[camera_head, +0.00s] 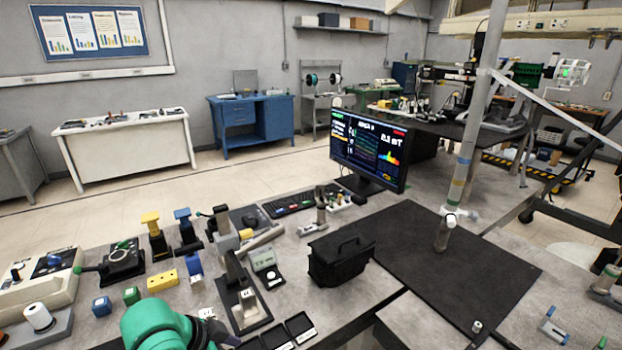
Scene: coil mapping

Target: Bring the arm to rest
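A teal link of my arm (160,326) shows at the bottom edge, left of centre, with a dark part beside it. It is over the front of the grey workbench (350,300). A small teal piece (601,343) shows at the bottom right edge; I cannot tell if it is part of my other arm. No gripper fingers are visible in this view, so I cannot see whether either gripper holds anything.
A black toolbox (340,258) stands mid-bench, left of a black mat (455,268) crossed by an upright pole (466,150). A monitor (369,150) stands behind. Stands, coloured blocks and a yellow block (162,281) crowd the left. Black trays (276,336) lie near the arm.

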